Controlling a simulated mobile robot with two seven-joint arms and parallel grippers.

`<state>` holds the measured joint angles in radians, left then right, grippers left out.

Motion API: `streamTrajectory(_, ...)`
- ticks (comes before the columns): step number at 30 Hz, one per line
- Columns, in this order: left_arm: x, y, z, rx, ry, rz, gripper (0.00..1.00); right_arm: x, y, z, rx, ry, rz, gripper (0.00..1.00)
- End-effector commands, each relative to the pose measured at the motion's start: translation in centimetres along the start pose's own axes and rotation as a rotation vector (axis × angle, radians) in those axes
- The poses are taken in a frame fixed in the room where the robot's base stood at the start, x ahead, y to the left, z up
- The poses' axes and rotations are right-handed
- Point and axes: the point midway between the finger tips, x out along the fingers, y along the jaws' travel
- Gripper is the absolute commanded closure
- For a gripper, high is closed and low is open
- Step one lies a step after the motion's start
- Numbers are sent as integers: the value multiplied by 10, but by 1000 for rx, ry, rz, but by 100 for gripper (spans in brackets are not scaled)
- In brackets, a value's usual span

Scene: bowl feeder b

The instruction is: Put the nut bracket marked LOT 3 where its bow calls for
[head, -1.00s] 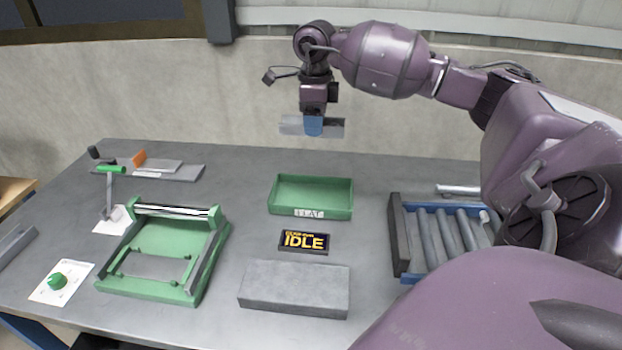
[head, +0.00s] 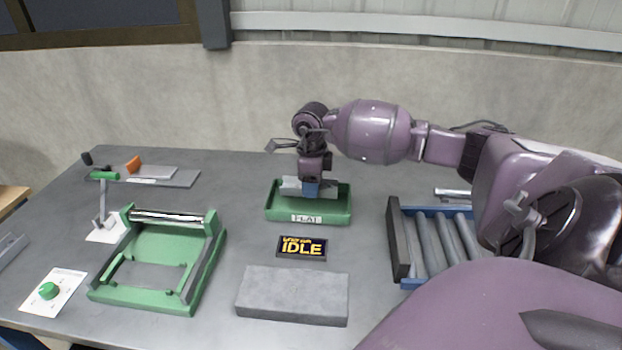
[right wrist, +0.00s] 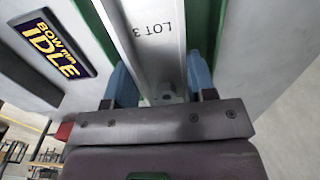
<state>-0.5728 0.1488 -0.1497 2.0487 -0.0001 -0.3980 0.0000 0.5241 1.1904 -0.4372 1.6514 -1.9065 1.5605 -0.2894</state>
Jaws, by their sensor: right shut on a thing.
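The nut bracket (head: 295,185) is a grey metal piece held in my right gripper (head: 311,190). In the right wrist view the bracket (right wrist: 150,45) reads LOT 3, and it sits between the two blue fingers of the gripper (right wrist: 160,92). In the head view it is down at the green tray (head: 335,212) labelled FLAT, over or within its rim; whether it touches the tray floor is hidden. A small display (head: 302,247) reads IDLE in the head view; in the right wrist view the display (right wrist: 45,58) reads BOW and IDLE. My left gripper is not in view.
A grey block (head: 292,296) lies in front of the display. A blue roller rack (head: 440,240) is at right. A grey plate with an orange block (head: 160,175) lies back left.

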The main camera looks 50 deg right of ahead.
Motion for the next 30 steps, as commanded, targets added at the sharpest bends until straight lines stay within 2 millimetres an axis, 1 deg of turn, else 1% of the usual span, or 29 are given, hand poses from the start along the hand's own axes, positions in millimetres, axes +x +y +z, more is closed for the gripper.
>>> streamTrajectory(4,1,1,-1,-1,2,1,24,10,0,0,0,1,2,80)
streamTrajectory(9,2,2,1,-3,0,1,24,35,1,0,1,0,3,80)
streamTrajectory(11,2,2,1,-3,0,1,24,41,1,0,1,1,3,80)
streamTrajectory(13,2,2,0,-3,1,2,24,43,0,0,1,1,1,80)
streamTrajectory(19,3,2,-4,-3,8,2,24,42,0,0,0,0,-1,80)
streamTrajectory(24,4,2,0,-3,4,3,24,47,0,0,0,1,0,80)
streamTrajectory(25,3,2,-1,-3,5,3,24,46,0,0,0,0,0,45)
streamTrajectory(29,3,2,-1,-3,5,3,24,45,0,0,0,0,0,25)
streamTrajectory(30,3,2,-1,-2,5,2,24,45,0,0,0,0,0,24)
